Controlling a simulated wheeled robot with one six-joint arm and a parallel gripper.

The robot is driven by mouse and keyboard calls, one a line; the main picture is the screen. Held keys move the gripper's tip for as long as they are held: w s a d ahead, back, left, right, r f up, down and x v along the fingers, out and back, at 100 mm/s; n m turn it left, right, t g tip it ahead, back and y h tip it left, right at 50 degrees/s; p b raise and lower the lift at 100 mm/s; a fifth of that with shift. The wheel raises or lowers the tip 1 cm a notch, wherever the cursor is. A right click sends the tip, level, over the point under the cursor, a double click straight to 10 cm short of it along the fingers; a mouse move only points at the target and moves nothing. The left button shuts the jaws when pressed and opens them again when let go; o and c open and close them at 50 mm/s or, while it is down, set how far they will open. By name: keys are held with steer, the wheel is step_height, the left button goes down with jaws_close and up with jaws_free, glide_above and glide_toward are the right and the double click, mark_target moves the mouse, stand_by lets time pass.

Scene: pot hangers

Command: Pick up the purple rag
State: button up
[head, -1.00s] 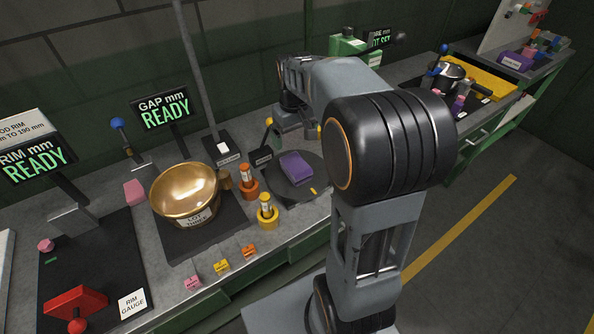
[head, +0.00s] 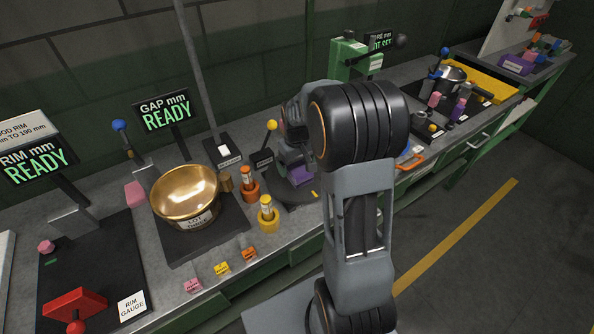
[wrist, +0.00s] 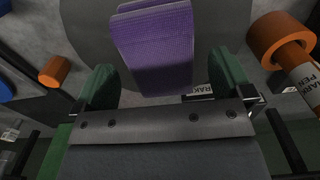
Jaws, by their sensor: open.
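The purple rag (head: 302,177) lies on a dark round mat (head: 284,193) on the bench, partly hidden behind my arm in the head view. In the wrist view the rag (wrist: 152,47) is a folded, textured block with its near end between my fingers. My gripper (wrist: 165,72) is open, with one green finger on each side of the rag and gaps on both sides, the right one wider. In the head view my gripper (head: 293,168) is down at the rag, its fingertips mostly hidden. I cannot tell the exact height between them.
A brass pot (head: 186,196) sits further left. A yellow-knobbed lever (head: 271,126) rises behind. A green press (head: 348,58) stands back right.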

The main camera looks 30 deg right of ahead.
steer(key=shift+f, duration=1.3)
steer(key=c, duration=1)
steer(key=shift+r, duration=0.1)
